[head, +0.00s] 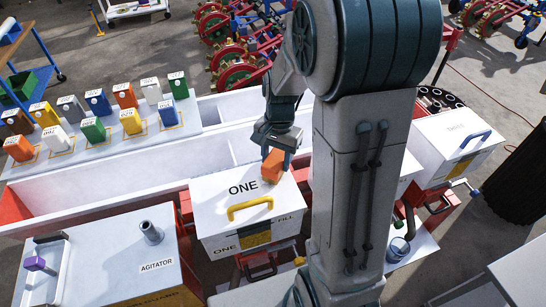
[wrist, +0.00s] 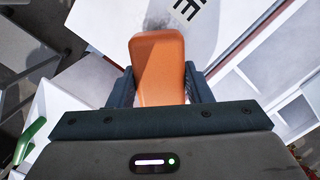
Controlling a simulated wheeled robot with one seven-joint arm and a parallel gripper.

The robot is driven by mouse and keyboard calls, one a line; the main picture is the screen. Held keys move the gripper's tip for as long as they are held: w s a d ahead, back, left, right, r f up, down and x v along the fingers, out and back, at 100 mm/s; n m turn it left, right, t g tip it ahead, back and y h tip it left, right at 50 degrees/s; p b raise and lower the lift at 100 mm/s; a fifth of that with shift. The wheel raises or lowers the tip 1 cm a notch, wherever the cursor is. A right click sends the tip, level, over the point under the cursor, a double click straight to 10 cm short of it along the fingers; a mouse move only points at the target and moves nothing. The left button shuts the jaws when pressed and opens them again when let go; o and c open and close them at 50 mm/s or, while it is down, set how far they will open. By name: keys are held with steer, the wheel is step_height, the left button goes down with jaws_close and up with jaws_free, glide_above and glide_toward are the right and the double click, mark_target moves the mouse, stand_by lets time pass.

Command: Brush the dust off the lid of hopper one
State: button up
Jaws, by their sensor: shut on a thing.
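Hopper one (head: 248,211) is a white box with a white lid marked ONE and a yellow handle (head: 250,206) on the lid. My gripper (head: 274,147) is over the lid's far right part, shut on an orange block (head: 273,166). The block also shows between the fingers in the wrist view (wrist: 158,70). Its lower end is at or just above the lid; I cannot tell whether it touches. A grey smudge (wrist: 157,19) shows on the white surface just beyond the block; most of that patch is hidden by it.
Several coloured labelled blocks (head: 98,102) stand in rows on a white bench at the left. A long white trough (head: 110,188) runs behind the hopper. The agitator box (head: 155,267) is at front left. Another white hopper with a blue handle (head: 476,138) is at right.

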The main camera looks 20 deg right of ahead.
steer(key=shift+s+f+b, duration=0.2)
steer(key=shift+s, duration=1.65)
steer(key=shift+s+f+b, duration=0.2)
steer(key=shift+s, duration=1.65)
step_height(320, 180, up, 6)
steer(key=p, duration=0.5)
steer(key=shift+r, duration=0.15)
steer(key=shift+w+r, duration=0.1)
steer(key=shift+w, duration=0.05)
step_height(320, 180, up, 3)
steer(key=shift+f+p, duration=0.1)
steer(key=shift+p, duration=1)
